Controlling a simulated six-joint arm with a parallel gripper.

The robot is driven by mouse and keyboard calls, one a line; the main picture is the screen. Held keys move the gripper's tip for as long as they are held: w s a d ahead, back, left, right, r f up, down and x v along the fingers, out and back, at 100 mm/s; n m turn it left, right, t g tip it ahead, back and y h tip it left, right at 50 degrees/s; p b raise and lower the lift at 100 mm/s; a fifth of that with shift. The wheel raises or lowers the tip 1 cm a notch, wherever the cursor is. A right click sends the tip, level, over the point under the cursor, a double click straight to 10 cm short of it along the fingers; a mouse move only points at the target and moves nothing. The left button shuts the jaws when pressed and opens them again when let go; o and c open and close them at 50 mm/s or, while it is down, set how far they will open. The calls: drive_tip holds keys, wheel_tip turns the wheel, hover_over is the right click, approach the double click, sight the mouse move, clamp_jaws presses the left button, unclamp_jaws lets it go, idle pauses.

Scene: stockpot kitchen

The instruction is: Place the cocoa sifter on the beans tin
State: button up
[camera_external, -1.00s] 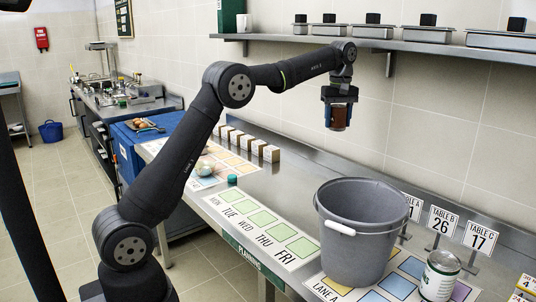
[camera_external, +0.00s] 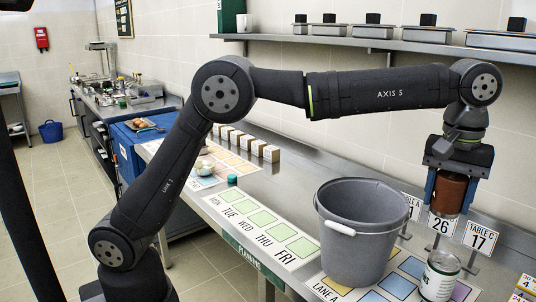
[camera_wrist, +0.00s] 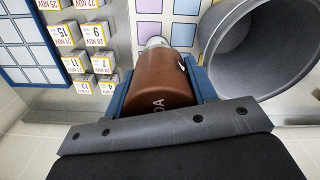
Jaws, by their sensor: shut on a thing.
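My gripper (camera_external: 447,192) is shut on the brown cocoa sifter (camera_external: 449,193) and holds it upright in the air at the right of the external view. In the wrist view the sifter (camera_wrist: 158,88) lies between the blue fingers, with part of its lettering showing. The beans tin (camera_external: 440,274), a pale can with a green label, stands on the counter mat below the sifter and a little to its left in the picture. In the wrist view the tin (camera_wrist: 157,42) peeks out past the sifter's far end, mostly hidden. A clear gap separates sifter and tin in the external view.
A large grey bucket (camera_external: 358,238) stands just left of the tin. Table number signs (camera_external: 441,226) stand behind it. Small date-marked boxes (camera_wrist: 96,36) sit on the other side in the wrist view. A wall shelf (camera_external: 390,45) with lidded pans runs above.

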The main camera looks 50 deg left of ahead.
drive_tip(key=s+d+m, duration=0.1)
drive_tip(key=s+d, duration=0.3)
drive_tip(key=s, duration=0.1)
hover_over(439, 266)
wheel_tip(439, 266, down, 12)
drive_tip(key=shift+f, duration=2.05)
drive_tip(key=shift+f, duration=0.15)
drive_tip(key=o, duration=1)
drive_tip(key=shift+o, duration=0.2)
wheel_tip(439, 266, up, 12)
drive_tip(key=shift+r, duration=0.2)
